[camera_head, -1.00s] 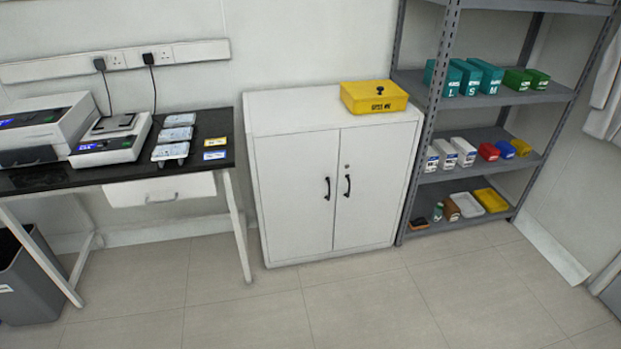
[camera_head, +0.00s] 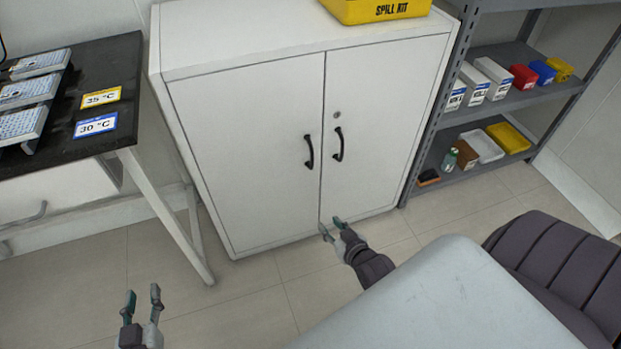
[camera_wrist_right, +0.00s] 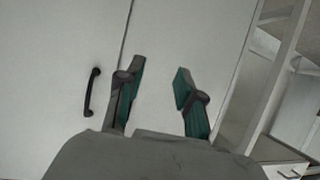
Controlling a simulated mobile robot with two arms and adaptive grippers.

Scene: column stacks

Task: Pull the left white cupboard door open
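The white cupboard (camera_head: 385,50) stands ahead with both doors shut. Its left door (camera_head: 250,150) has a black vertical handle (camera_head: 309,152) near the middle seam. The right door (camera_head: 390,120) has a matching handle (camera_head: 338,145) and a round lock above it. My right gripper (camera_head: 332,227) is open and empty, below the handles in the head view and apart from them. In the right wrist view, its open fingers (camera_wrist_right: 160,95) point at the doors, with a black handle (camera_wrist_right: 92,92) left of them, beside the seam. My left gripper (camera_head: 142,298) is open and empty at the lower left.
A black-topped table (camera_head: 110,65) with a slanted white leg stands left of the cupboard. A grey metal shelf (camera_head: 500,105) with boxes stands close on its right. A yellow spill kit box (camera_head: 385,10) sits on top of the cupboard. The floor (camera_head: 240,300) in front is clear.

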